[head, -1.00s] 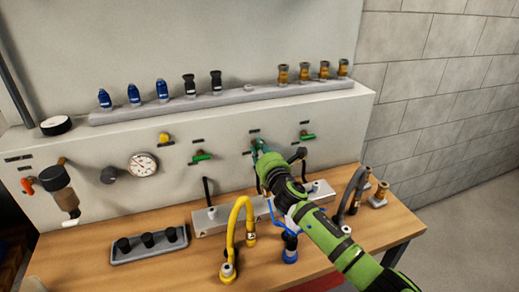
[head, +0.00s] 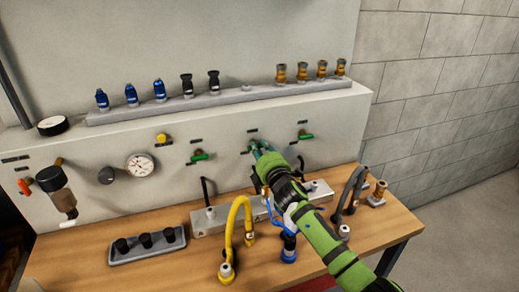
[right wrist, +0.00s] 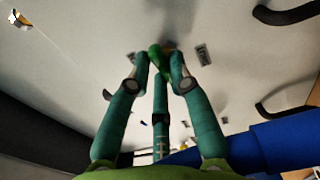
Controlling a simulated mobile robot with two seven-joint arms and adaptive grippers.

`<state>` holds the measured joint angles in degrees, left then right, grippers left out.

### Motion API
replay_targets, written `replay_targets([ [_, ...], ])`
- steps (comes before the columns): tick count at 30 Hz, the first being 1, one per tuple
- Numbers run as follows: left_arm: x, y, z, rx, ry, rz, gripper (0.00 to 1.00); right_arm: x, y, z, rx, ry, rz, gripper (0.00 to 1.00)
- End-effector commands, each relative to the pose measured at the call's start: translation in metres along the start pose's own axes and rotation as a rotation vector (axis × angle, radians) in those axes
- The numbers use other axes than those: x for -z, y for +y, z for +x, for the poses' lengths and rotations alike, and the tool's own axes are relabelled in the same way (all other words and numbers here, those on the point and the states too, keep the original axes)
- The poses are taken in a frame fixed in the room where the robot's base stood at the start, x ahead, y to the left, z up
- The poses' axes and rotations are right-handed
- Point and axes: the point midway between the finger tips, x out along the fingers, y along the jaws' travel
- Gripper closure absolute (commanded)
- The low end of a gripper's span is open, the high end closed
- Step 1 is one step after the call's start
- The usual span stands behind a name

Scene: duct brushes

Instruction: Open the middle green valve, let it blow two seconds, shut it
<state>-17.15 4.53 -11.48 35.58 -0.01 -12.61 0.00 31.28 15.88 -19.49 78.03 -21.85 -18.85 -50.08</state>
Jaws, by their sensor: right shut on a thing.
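The panel bears a row of three green valves: the left valve (head: 199,156), the middle green valve and the right valve (head: 305,135). My right gripper (head: 257,147) is at the middle valve and mostly covers it in the head view. In the right wrist view the green handle of the middle valve (right wrist: 156,57) lies between the fingertips of my right gripper (right wrist: 158,66), which are shut on it. The handle's exact angle is hard to tell. My left gripper is not in view.
A yellow hose (head: 233,230) and a blue coupling (head: 289,245) stand on the wooden bench (head: 190,265) below the valves. A grey hose (head: 352,190) stands at the right. A pressure gauge (head: 140,165) is on the panel at the left. Couplings line the shelf (head: 240,97) above.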

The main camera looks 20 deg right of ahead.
Motion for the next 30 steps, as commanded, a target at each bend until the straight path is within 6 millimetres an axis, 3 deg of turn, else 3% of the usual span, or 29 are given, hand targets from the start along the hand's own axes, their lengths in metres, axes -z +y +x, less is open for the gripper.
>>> replay_targets([
  [22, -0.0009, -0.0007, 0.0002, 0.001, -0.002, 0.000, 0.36, -0.0004, -0.0005, 0.0000, 0.000, 0.000, 0.094, 1.00],
  [23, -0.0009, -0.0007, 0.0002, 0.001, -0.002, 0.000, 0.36, -0.0004, -0.0005, 0.0000, 0.000, 0.000, 0.094, 0.71],
  [24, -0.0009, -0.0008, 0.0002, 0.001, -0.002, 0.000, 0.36, -0.0004, -0.0005, 0.0000, 0.000, 0.000, 0.094, 0.55],
  [30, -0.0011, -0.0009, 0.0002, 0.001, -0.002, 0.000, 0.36, -0.0003, -0.0006, 0.0000, 0.000, 0.000, 0.091, 0.55],
])
